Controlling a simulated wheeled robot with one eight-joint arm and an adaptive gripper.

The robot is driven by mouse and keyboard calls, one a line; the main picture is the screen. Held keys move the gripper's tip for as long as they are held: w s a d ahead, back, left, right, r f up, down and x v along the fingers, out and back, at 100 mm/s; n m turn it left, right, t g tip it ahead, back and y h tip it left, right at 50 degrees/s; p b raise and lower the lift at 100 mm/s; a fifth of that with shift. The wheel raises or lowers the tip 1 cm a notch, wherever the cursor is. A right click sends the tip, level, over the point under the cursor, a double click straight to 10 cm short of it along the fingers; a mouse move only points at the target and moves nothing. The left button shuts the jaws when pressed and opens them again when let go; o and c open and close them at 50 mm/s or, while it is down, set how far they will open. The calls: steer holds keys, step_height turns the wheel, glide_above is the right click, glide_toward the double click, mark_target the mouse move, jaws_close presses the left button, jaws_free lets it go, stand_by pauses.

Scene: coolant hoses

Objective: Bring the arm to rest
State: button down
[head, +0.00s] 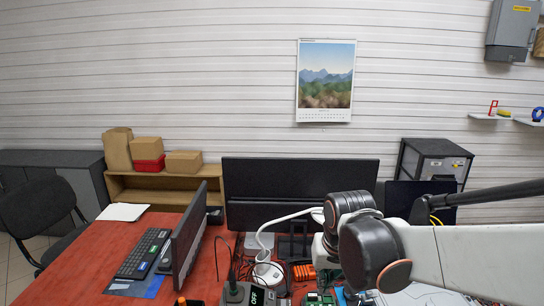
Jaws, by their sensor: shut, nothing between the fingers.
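My arm reaches in from the right edge in the head view, with a thick white link and two dark joint caps over the right part of the table. Its far end bends down behind the dark joint. My gripper cannot be made out; the arm's own links hide the space behind them. The red worktop (75,262) lies below and to the left of the arm. No coolant hose can be picked out clearly.
A wide black monitor (300,180) stands behind the bench, and a second monitor (188,235) is seen edge-on at left. A white desk lamp (268,270), a box marked OFF (248,294) and small clutter crowd the area left of my arm. A keyboard (143,253) lies farther left.

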steer(key=s+d+r+t, duration=0.2)
steer(key=s+d+r, duration=0.1)
steer(key=s, duration=0.4)
steer(key=s+d+r+t, duration=0.2)
steer(key=s+d+r, duration=0.1)
steer(key=s, duration=0.4)
steer(key=shift+d+h, duration=0.3)
steer(key=shift+d, duration=0.6)
